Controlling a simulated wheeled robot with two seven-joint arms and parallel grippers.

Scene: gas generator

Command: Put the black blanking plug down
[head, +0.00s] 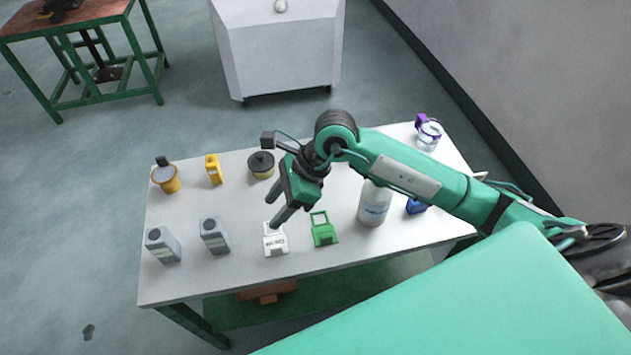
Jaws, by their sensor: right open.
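A round black-topped piece with a small knob (261,160) and a yellowish lower part sits upright near the far edge of the white table (330,262); it looks like the black blanking plug. My right gripper (272,210) reaches in from the right, its fingers apart and nothing seen between them. In the picture it is just below the black-topped piece and above a white padlock-shaped part (276,243); its height over the table is hard to judge. My left gripper is not in view.
Two grey boxes (162,246) (215,236) stand at the left front. A yellow part (214,170) and a yellow-grey piece (166,178) stand behind them. A green padlock-shaped part (322,231), white bottle (374,206), blue item (415,206) and clear jar (429,136) are further right.

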